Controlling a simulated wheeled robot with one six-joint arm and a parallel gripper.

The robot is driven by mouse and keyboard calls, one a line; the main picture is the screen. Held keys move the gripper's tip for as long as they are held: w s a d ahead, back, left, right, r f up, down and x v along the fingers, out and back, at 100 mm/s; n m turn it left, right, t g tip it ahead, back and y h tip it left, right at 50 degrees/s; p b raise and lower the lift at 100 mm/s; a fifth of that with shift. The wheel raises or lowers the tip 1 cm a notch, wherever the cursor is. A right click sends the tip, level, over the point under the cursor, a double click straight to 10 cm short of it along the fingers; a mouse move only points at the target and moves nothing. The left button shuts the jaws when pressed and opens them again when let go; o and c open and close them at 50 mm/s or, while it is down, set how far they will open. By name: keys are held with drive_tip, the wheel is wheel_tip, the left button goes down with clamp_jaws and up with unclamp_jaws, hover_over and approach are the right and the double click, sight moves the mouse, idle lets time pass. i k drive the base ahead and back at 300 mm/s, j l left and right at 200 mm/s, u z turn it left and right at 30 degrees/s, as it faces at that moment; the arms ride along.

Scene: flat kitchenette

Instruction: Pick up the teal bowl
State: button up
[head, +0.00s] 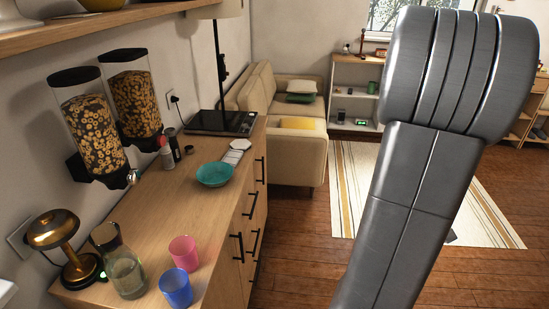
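The teal bowl (214,174) stands upright on the wooden counter (150,212), near its right edge and about halfway along it. It looks empty. My arm fills the right side of the head view, over the floor and well apart from the bowl. My gripper is not in the picture, so its state is hidden.
A pink cup (184,253), a blue cup (176,288), a glass carafe (120,262) and a brass lamp (67,240) stand nearer on the counter. Cereal dispensers (88,120) hang at the left. White tiles (236,151) lie just behind the bowl. Open floor (305,245) lies right.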

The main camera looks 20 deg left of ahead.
sight(214, 174)
drive_tip(key=i, duration=1.75)
drive_tip(key=i+u, duration=0.2)
drive_tip(key=u, duration=0.25)
drive_tip(key=i+l+u, duration=0.1)
drive_tip(key=u, duration=0.4)
drive_tip(key=i+l+u, duration=0.2)
drive_tip(key=u, duration=2.95)
